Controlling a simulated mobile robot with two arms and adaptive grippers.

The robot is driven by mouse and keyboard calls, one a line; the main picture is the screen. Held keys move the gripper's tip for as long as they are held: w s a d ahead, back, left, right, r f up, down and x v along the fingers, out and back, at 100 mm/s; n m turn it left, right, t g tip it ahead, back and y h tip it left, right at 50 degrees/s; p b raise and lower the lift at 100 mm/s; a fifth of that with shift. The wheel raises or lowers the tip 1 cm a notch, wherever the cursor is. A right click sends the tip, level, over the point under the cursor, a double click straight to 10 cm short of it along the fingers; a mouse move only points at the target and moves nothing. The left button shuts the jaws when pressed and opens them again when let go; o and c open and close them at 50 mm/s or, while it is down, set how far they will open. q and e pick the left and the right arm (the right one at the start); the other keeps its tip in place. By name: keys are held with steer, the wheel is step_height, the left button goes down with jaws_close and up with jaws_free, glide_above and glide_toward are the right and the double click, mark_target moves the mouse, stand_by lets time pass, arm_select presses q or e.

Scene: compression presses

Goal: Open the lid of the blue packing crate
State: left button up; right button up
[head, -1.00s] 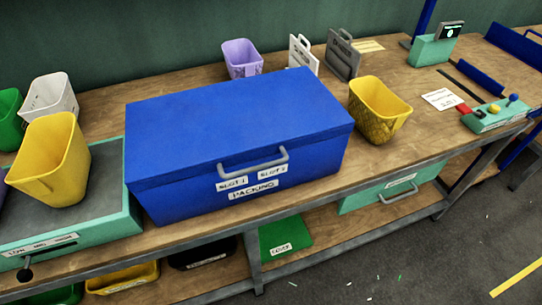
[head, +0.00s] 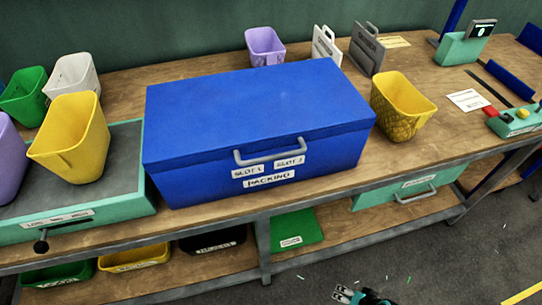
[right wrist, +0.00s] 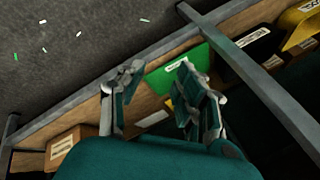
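The blue packing crate (head: 255,125) stands on the wooden bench in the head view, with its lid (head: 250,105) shut. A grey handle (head: 272,156) is on the front of the lid, above labels reading SLOT 1, SLOT 2 and PACKING. My right gripper (head: 345,294) shows at the bottom edge of the head view, low in front of the bench and well apart from the crate. In the right wrist view its two fingers (right wrist: 157,95) are spread apart with nothing between them. My left gripper is not in view.
A yellow bin (head: 402,105) stands close to the crate's right side. A teal press (head: 75,195) with a yellow bin (head: 72,138) on it stands at its left. A lilac bin (head: 265,47) is behind. The bench's front rail (head: 330,196) lies between my right gripper and the crate.

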mark_target(269, 157)
steer(key=w+a+r+m+t+y, duration=0.1)
steer(key=w+r+t+y, duration=0.1)
steer(key=w+r, duration=0.45)
steer(key=w+a+r+m+t+y, duration=0.1)
steer(key=w+a+r+y, duration=0.15)
steer(key=r, duration=0.75)
steer(key=a+r+n+t+y, duration=0.1)
steer(key=a+r+y, duration=0.15)
steer(key=r, duration=0.75)
steer(key=a+r+n+y, duration=0.1)
steer(key=r+y, duration=0.3)
steer(key=r, duration=0.6)
steer(key=a+r+n+t+y, duration=0.1)
steer(key=a+r+y, duration=0.15)
steer(key=r, duration=0.75)
steer(key=p+x, duration=0.2)
steer(key=x, duration=0.6)
steer(key=p+x, duration=0.3)
steer(key=x, duration=0.5)
steer(key=shift+s+r, duration=0.2)
steer(key=shift+w+a, duration=0.15)
steer(key=shift+a, duration=0.25)
steer(key=shift+f, duration=0.1)
jaws_close()
